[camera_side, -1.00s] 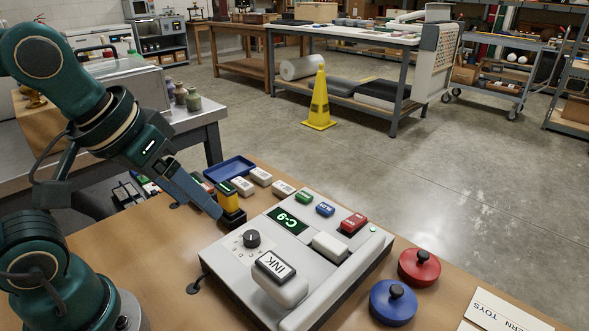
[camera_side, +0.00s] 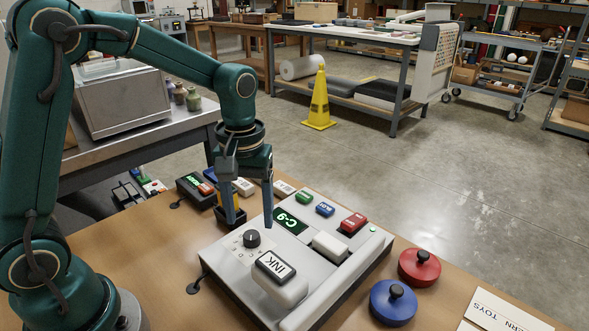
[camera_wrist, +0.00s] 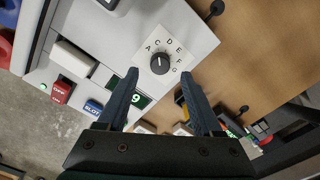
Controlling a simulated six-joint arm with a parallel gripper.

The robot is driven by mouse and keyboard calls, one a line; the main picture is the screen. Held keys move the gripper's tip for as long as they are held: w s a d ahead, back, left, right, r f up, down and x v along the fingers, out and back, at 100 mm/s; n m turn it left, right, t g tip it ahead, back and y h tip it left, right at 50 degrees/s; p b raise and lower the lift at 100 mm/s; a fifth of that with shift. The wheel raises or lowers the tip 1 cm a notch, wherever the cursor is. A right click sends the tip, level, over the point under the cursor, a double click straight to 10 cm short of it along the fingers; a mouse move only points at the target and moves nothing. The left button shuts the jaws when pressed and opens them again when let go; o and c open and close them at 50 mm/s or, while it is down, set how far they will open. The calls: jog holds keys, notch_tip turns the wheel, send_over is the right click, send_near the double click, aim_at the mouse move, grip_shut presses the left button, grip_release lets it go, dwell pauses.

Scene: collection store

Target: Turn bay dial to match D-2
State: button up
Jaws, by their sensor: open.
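The bay dial (camera_side: 251,239) is a round black knob on the sloped white console (camera_side: 224,262). In the wrist view the dial (camera_wrist: 160,63) has letters from A to G around it, and its white mark points near the C to D side, though the exact letter is hard to tell. The green display (camera_side: 290,221) reads C-9. My gripper (camera_side: 249,222) is open and empty, pointing down above the console's back left part. In the wrist view its two fingers (camera_wrist: 160,82) are spread below the dial, apart from it.
A red button (camera_side: 354,222) and a blue button (camera_side: 325,209) sit behind. Red (camera_side: 419,266) and blue (camera_side: 393,302) knobbed lids lie to the right. A dark holder (camera_side: 230,215) stands behind my fingers.

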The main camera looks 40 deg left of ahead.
aim_at(252, 234)
jog(key=shift+f, duration=1.9)
grip_shut()
jog(key=shift+m, duration=2.8)
